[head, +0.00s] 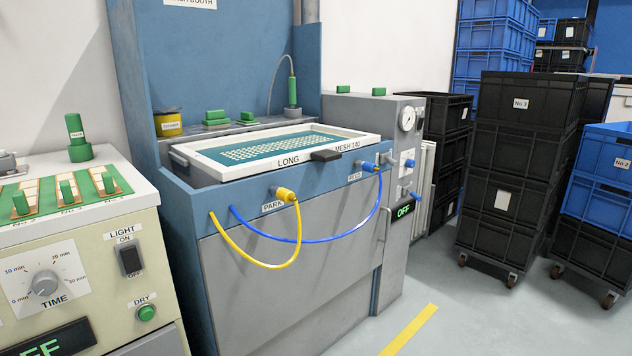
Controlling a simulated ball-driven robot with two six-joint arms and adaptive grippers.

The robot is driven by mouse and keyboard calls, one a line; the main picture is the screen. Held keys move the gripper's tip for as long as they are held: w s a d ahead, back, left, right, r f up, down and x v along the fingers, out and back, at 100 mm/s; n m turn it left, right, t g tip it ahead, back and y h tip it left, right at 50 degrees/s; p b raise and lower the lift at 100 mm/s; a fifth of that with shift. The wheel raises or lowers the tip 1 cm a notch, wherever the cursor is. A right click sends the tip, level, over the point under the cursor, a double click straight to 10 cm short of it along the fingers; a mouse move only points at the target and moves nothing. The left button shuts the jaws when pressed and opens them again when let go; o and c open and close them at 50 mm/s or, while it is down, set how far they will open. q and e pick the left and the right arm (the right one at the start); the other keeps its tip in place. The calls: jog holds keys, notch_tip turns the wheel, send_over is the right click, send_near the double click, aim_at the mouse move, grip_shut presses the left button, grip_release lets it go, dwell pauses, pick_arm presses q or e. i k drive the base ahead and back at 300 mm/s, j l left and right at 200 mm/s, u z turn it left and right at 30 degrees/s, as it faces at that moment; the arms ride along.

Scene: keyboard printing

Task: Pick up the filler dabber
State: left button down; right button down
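A green upright piece (76,137) with a wide round base, a narrower top and a small label stands at the back right of the beige machine's top. It may be the filler dabber, but its label is too small to read for certain. A yellow can (168,124) with a dark top and a label stands on the blue booth's back ledge. Neither of my grippers is in view, and nothing in view is held.
The beige machine (84,250) carries a green board (95,184) with several green knobs. A white-framed screen (345,137) lies on the booth. Yellow (255,262) and blue (330,236) hoses hang in front. Black crates (505,170) stand right; the floor between is clear.

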aim_at(74, 126)
jog(key=u, duration=1.3)
